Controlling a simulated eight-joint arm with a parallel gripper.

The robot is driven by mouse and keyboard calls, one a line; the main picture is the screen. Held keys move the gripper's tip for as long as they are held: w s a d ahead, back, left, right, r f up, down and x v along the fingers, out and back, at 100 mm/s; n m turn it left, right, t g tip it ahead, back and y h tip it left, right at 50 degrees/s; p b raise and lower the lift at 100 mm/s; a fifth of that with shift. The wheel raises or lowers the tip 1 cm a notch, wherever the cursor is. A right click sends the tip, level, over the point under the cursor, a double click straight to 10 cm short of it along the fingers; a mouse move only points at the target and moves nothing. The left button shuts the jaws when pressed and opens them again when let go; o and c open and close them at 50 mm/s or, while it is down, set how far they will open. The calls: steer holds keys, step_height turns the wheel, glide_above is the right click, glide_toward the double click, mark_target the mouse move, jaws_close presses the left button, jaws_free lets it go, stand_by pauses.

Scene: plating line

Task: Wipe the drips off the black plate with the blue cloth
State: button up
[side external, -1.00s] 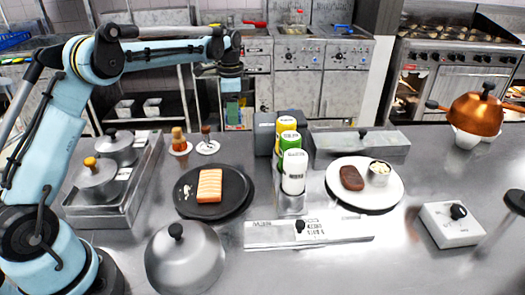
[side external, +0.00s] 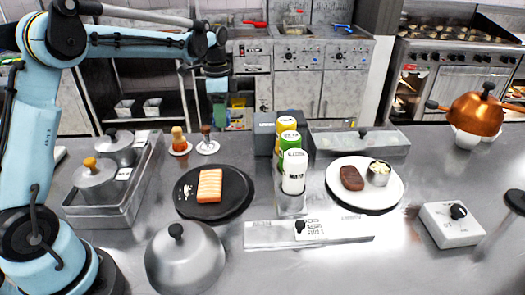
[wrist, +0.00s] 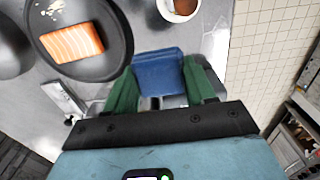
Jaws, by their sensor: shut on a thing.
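The round black plate (side external: 240,203) lies on the steel counter with a salmon fillet (side external: 210,186) on it. Pale drips (side external: 187,191) show on the plate left of the fillet. The plate is at the upper left in the wrist view (wrist: 112,66), its drips (wrist: 52,8) near the top edge. My gripper (side external: 218,112) is in the air behind the plate in the side view. In the wrist view its green fingers are shut on the folded blue cloth (wrist: 158,70), clear of the plate. The cloth cannot be made out in the side view.
Two small sauce pots (side external: 207,146) stand behind the plate. Bottles (side external: 293,172) stand in a holder to its right, and a steel dome (side external: 185,259) in front. A pot tray (side external: 108,208) is at left, a white plate (side external: 390,194) with meat at right.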

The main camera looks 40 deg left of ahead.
glide_toward(188, 184)
steer(key=shift+f, duration=2.7)
steer(key=shift+d+f, duration=0.1)
steer(key=shift+f, duration=0.5)
steer(key=shift+s+d+r, duration=0.35)
steer(key=shift+s+r, duration=0.1)
steer(key=shift+s+d, duration=0.2)
steer(key=shift+s, duration=0.05)
steer(key=shift+s+d+f, duration=0.45)
steer(key=shift+d, duration=0.1)
steer(key=shift+s+d, duration=1.05)
steer(key=shift+d, duration=0.05)
steer(key=shift+w+a, duration=2.05)
steer(key=shift+a, duration=0.1)
steer(key=shift+w+a+r, duration=0.15)
steer(key=shift+w+a, duration=0.05)
step_height(188, 184, up, 8)
steer(key=shift+s, duration=0.1)
